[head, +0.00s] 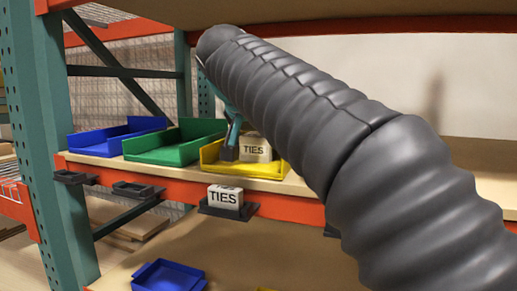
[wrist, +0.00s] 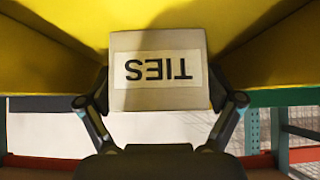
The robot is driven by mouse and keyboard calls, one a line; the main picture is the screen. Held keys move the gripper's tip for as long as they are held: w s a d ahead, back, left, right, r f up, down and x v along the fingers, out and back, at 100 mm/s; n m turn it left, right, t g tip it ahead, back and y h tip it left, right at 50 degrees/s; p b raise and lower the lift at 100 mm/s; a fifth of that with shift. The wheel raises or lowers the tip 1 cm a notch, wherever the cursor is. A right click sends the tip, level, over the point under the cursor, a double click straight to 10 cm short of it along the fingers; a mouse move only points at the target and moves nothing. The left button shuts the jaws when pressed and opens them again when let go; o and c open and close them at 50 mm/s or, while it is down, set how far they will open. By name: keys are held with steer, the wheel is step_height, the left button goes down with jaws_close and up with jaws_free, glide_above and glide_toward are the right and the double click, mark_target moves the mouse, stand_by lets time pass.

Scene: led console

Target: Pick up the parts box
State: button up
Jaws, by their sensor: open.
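A small pale box labelled TIES (head: 256,149) stands in the yellow bin (head: 222,167) on the orange-edged shelf. In the wrist view the same box (wrist: 158,45) fills the middle, with its label upside down. My gripper (wrist: 159,92) is open, with one dark finger on each side of the box. Whether the fingers touch it I cannot tell. In the head view my gripper (head: 232,151) is partly hidden by my dark ribbed arm; only a finger shows at the box's left side.
Green (head: 175,143) and blue (head: 115,137) bins stand to the left. A teal upright (head: 50,140) stands at left. Another blue bin (head: 168,276) is below.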

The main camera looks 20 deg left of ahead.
steer(key=c, duration=1.3)
steer(key=shift+r, duration=0.45)
steer(key=r, duration=0.2)
steer(key=r+p, duration=0.1)
steer(key=shift+s+d+r, duration=0.1)
steer(key=shift+d+r, duration=0.1)
steer(key=shift+r, duration=0.15)
steer(key=s+d+r, duration=0.5)
steer(key=d+r, duration=0.1)
steer(key=d, duration=0.4)
steer(key=shift+r, duration=0.25)
